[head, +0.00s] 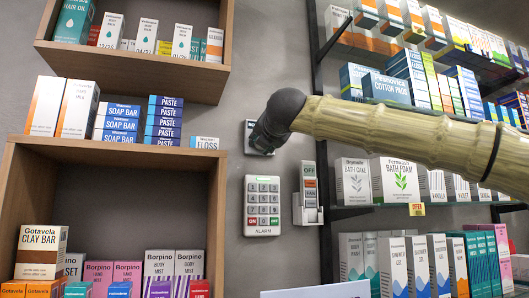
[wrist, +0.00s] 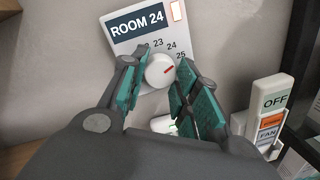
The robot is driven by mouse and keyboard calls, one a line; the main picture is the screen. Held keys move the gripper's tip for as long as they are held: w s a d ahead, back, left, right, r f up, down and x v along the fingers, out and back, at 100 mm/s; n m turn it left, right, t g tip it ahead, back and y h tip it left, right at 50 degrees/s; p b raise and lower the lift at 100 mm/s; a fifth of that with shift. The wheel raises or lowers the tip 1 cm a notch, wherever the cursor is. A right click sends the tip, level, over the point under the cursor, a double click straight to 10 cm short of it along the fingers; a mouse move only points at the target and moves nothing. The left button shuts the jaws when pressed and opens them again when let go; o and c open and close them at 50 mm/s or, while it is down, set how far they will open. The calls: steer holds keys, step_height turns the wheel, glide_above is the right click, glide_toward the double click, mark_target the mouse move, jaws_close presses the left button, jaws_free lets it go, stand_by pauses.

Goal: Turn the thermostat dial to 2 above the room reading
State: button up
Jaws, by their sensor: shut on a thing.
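The thermostat (wrist: 116,29) is a white wall plate with a dark display reading "ROOM 24". Its round white dial (wrist: 153,67) has a red mark. The numbers 23, 24 and 25 show around the dial's upper right. The mark points right and slightly up, a little past 25; numbers beyond that are hidden by the right finger. My gripper (wrist: 157,79) has its teal-padded fingers on either side of the dial, shut on it. In the head view, my gripper (head: 265,134) covers most of the thermostat (head: 249,127).
Below the thermostat is an alarm keypad (head: 263,187). Right of it is a holder with an OFF/FAN remote (head: 309,184), also in the wrist view (wrist: 273,98). Wooden shelves (head: 216,178) stand left, stocked metal shelves (head: 351,213) right.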

steer(key=shift+m+g+b, duration=0.4)
steer(key=shift+m+b, duration=2.4)
steer(key=shift+m, duration=0.9)
steer(key=o, duration=1)
steer(key=shift+w, duration=0.1)
steer(key=shift+r, duration=0.1)
steer(key=shift+s, duration=0.2)
steer(key=v, duration=1.1)
steer(key=shift+s+d, duration=0.15)
steer(key=shift+s, duration=0.2)
